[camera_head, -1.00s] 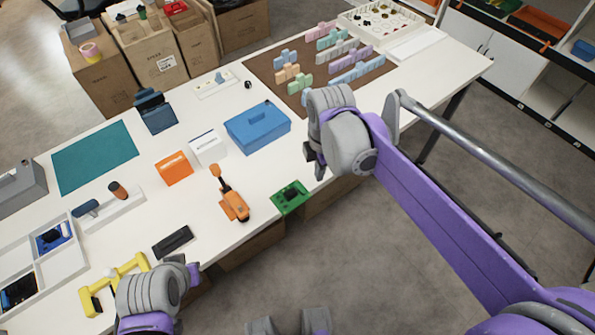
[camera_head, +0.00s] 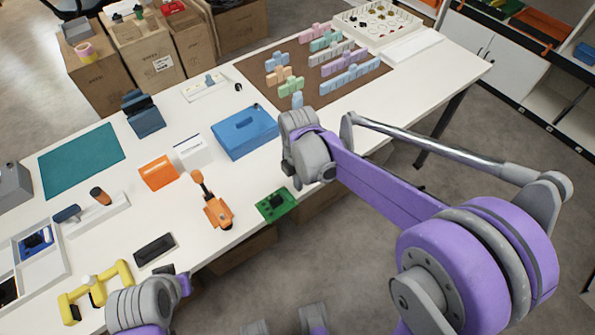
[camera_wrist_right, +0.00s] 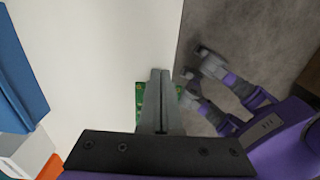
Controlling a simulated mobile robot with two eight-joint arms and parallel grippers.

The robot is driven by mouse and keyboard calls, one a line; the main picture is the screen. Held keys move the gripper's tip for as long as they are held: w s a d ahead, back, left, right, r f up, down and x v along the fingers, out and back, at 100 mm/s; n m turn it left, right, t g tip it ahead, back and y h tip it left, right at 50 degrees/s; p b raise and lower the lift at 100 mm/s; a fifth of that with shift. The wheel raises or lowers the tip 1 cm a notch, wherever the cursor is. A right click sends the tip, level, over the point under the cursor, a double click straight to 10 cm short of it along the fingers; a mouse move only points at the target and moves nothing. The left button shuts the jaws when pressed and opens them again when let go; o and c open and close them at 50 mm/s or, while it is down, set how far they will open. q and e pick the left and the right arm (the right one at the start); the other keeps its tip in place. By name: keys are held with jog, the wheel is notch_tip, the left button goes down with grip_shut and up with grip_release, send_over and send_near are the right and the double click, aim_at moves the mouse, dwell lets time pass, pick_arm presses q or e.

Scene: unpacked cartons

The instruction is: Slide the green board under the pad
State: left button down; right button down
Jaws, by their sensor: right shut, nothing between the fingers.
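The green board (camera_head: 275,204) is a small circuit board with dark parts on it, lying at the table's front edge. The teal pad (camera_head: 82,160) lies flat at the left end of the table, well apart from the board. My right gripper (camera_head: 288,168) is close to the board, a little above it in the head view. In the right wrist view its shut, empty fingers (camera_wrist_right: 161,72) cover most of the board (camera_wrist_right: 139,97), whose green edges show on either side. My left gripper (camera_head: 180,278) is at the bottom left by the front edge; its fingers are hard to make out.
An orange tool (camera_head: 217,210) lies left of the board. A blue box (camera_head: 245,132), an orange box (camera_head: 158,172) and a dark stand (camera_head: 145,115) are behind. A black block (camera_head: 154,249) and yellow frame (camera_head: 95,288) lie at front left. Bare table separates several items.

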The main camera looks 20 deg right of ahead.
aim_at(255, 218)
jog(key=shift+s+a+f, duration=0.1)
jog(key=shift+s+a, duration=0.15)
jog(key=shift+a, duration=0.35)
jog(key=shift+s+a, duration=0.2)
jog(key=shift+a, duration=0.45)
jog(key=shift+s+a+f, duration=0.1)
jog(key=shift+s+a, duration=0.15)
jog(key=shift+a, duration=0.35)
jog(key=shift+a, duration=0.1)
jog(key=s+a, duration=0.1)
jog(key=a, duration=0.2)
jog(key=s+a, duration=0.1)
jog(key=a, duration=0.2)
jog(key=s+a, duration=0.1)
jog(key=a, duration=0.2)
jog(key=shift+s+a, duration=0.15)
jog(key=shift+s, duration=0.05)
